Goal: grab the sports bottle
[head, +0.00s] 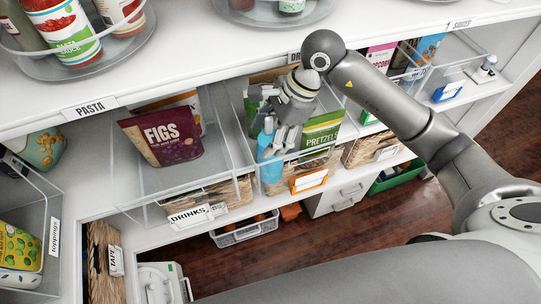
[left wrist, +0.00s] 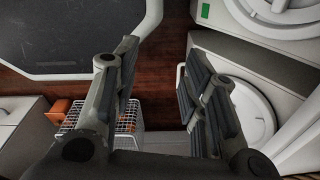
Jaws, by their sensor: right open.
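The sports bottle, a light blue bottle (head: 268,160), stands in a clear bin on the middle shelf in the head view. Its upper part is partly hidden by my right gripper (head: 279,136). The right gripper reaches down from above with its fingers open at the bottle; I cannot tell whether they touch it. My left gripper (left wrist: 160,62) shows in the left wrist view, open and empty, above the floor and away from the bottle.
A green pretzels bag (head: 321,132) stands right of the bottle in the bin. A figs bag (head: 161,137) stands in the clear bin to the left. The upper shelf edge (head: 200,82) runs close above. A wire basket (left wrist: 125,117) shows below the left gripper.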

